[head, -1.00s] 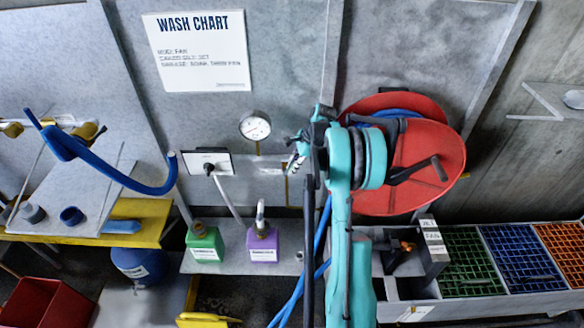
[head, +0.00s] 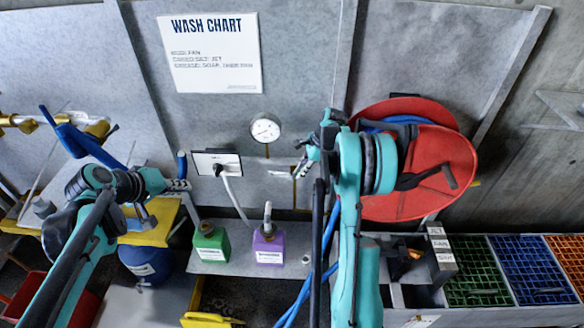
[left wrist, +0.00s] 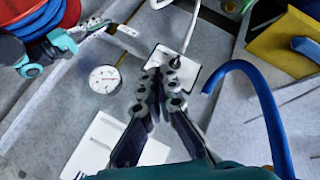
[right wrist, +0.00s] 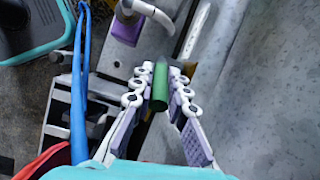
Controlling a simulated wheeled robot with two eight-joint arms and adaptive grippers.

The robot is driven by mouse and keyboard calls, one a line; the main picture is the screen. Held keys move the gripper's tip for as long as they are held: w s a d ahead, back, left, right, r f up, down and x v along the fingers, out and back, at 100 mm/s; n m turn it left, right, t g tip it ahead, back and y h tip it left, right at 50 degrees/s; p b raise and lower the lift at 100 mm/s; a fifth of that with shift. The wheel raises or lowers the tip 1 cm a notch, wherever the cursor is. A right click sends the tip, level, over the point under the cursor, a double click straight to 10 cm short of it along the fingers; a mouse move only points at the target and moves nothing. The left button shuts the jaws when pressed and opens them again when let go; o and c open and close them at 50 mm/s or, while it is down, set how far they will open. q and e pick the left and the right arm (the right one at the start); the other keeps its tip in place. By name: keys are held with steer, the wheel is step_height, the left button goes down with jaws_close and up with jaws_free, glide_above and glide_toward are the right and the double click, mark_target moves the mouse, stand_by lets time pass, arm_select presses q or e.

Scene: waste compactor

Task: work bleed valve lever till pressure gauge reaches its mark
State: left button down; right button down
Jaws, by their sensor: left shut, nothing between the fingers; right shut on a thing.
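The round white pressure gauge (head: 265,130) is on the grey wall; it also shows in the left wrist view (left wrist: 104,80). Its needle and mark are too small to read surely. My right gripper (head: 304,158) is right of and below the gauge. In the right wrist view it (right wrist: 160,82) is shut on a green cylindrical grip (right wrist: 160,92), apparently the bleed valve lever's handle; the rest of the lever is mostly hidden. My left gripper (head: 182,185) is shut and empty, left of the gauge. In the left wrist view its fingers (left wrist: 165,80) overlap a white switch plate (left wrist: 187,72).
A red hose reel (head: 425,190) is right of my right arm. Green (head: 209,244) and purple (head: 268,246) bottles stand on the shelf below. A blue curved hose (left wrist: 250,90) passes close beside my left gripper. Coloured grid bins (head: 480,268) are at right.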

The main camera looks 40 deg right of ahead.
arm_select(q)
steer(key=w+d+f+g+h, duration=0.1)
steer(key=d+f, duration=0.3)
steer(key=d, duration=0.7)
steer(key=w+d+f+m+g+h, duration=0.1)
steer(key=d+f, duration=0.4)
steer(key=d, duration=0.7)
steer(key=w+d+f+m+g+h, duration=0.1)
steer(key=d+f, duration=0.4)
steer(key=d, duration=0.7)
steer(key=shift+w+f+g+h, duration=0.15)
steer(key=shift+w+g+h, duration=0.45)
steer(key=shift+g+h, duration=0.3)
steer(key=shift+s+d+f, duration=0.45)
steer(key=shift+s+f, duration=0.05)
steer(key=shift+s, duration=0.2)
steer(key=shift+s+d+f, duration=0.45)
steer(key=shift+s, duration=0.2)
steer(key=shift+s+d+f, duration=0.2)
steer(key=shift+s+d, duration=0.15)
steer(key=shift+s, duration=0.1)
arm_select(e)
steer(key=shift+w+a, duration=0.1)
